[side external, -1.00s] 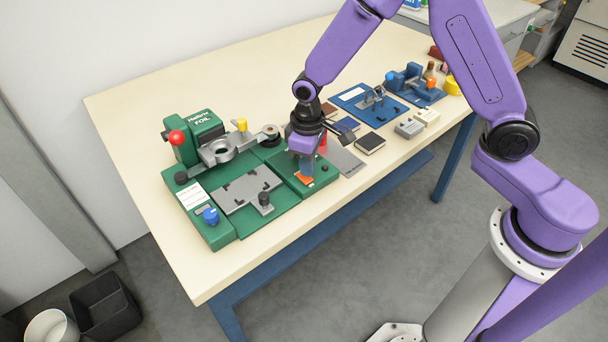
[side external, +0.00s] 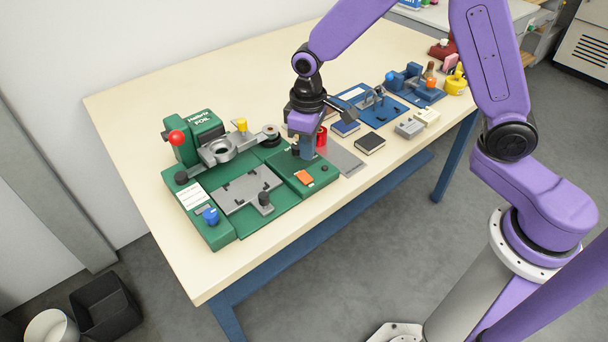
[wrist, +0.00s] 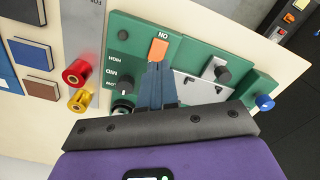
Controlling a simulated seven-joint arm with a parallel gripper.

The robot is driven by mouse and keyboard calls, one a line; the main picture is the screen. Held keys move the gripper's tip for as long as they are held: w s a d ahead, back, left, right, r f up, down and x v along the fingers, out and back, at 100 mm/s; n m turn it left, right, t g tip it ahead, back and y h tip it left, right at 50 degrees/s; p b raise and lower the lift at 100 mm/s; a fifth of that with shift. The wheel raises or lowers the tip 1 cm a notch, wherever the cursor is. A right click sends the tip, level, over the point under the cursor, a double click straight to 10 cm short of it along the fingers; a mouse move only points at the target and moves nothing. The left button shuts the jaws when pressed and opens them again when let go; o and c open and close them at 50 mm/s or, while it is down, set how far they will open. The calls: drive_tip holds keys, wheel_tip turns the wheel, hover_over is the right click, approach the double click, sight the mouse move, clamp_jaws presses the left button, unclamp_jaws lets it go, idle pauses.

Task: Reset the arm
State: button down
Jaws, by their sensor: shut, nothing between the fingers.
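My gripper (side external: 306,154) is shut and empty above the right end of the green foil machine (side external: 222,238) on the table. In the wrist view the closed fingers (wrist: 155,68) point toward the orange switch (wrist: 158,49), which has "ON" lettered beside it. The orange switch also shows in the side view (side external: 304,177), apart from the fingertips. The machine carries a grey plate (side external: 243,187), a red knob (side external: 176,137) and a blue knob (side external: 210,216).
A red spool (side external: 321,136) stands just behind my gripper. Small dark books (side external: 369,143), a blue mat (side external: 383,113) with a fixture and grey blocks (side external: 408,128) lie to the right. The table's (side external: 145,192) left and back areas are clear.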

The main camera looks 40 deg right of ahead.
drive_tip(key=s+d+r+n, duration=0.2)
drive_tip(key=s+d+r, duration=0.1)
drive_tip(key=s, duration=0.6)
drive_tip(key=s+d+r+n, duration=0.2)
drive_tip(key=s+d+r, duration=0.1)
drive_tip(key=s, duration=0.6)
drive_tip(key=s+d+r+n, duration=0.2)
drive_tip(key=s+d+r, duration=0.1)
drive_tip(key=s, duration=0.6)
drive_tip(key=shift+d+r+n, duration=0.25)
drive_tip(key=shift+d+n, duration=0.05)
drive_tip(key=shift+d, duration=0.15)
idle(0.3)
